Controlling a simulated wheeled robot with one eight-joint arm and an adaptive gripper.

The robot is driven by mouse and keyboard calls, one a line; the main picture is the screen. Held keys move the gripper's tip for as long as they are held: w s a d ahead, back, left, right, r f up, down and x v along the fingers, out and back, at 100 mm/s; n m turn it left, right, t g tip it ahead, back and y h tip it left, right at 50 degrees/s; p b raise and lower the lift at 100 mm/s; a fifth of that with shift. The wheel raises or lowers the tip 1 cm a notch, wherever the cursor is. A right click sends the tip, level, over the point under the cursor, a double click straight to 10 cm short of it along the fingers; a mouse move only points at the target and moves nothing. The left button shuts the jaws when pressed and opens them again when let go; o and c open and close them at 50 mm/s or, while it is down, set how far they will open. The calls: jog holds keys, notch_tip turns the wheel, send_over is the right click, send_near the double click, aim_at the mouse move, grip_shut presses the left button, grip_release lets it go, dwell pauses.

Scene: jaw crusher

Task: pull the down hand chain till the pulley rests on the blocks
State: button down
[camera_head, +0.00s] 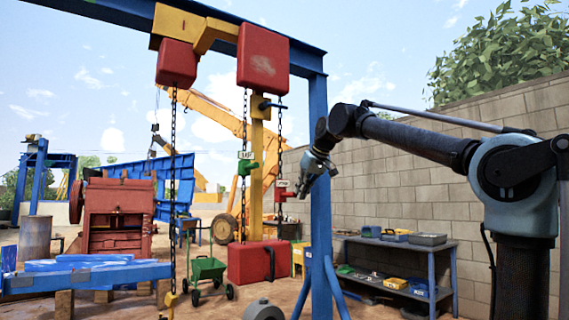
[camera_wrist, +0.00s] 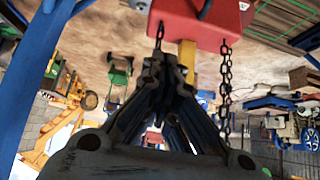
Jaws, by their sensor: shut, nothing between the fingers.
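The down hand chain (camera_head: 280,130) hangs from the large red hoist box (camera_head: 263,58) and carries a red handle (camera_head: 281,195) under a small label. The up chain (camera_head: 244,115) with a green handle (camera_head: 247,168) hangs to its left. My gripper (camera_head: 303,190) is shut and empty, just right of the red handle in the picture, apart from it. In the wrist view its dark fingers (camera_wrist: 168,68) meet between two chains, one on the right (camera_wrist: 225,90). I cannot tell which is which there. A grey round part, possibly the pulley (camera_head: 263,310), is cut off at the bottom.
The load chain (camera_head: 173,200) hangs at left, its yellow hook low. A blue gantry post (camera_head: 320,230) stands close beside my gripper. A red base block (camera_head: 258,262), green cart (camera_head: 207,270) and tool bench (camera_head: 400,260) stand beyond. Wooden blocks (camera_head: 64,302) support a blue beam.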

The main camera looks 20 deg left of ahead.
jog(key=v, duration=0.6)
jog(key=shift+r, duration=0.2)
jog(key=shift+f, duration=0.1)
dwell(0.8)
jog(key=s+d+f+m+h, duration=0.2)
jog(key=s+d+f+m, duration=0.1)
jog(key=d+f, duration=1)
jog(key=s+d+f+m+h, duration=0.2)
jog(key=s+d+f, duration=0.1)
jog(key=d+f, duration=0.95)
jog(key=s+d+f+m+g, duration=0.1)
jog(key=s+d+f, duration=0.3)
jog(key=f, duration=0.7)
jog(key=s+d+f+m+g+h, duration=0.1)
jog(key=s+d+f+m, duration=0.1)
jog(key=s+d+f, duration=0.3)
jog(key=s+d+f+m+g+h, duration=0.1)
jog(key=s+d+f, duration=0.3)
jog(key=s+f, duration=0.6)
notch_tip(320, 180, down, 9)
jog(key=shift+d+r+m, duration=0.1)
jog(key=shift+d+m, duration=0.05)
jog(key=shift+m, duration=0.25)
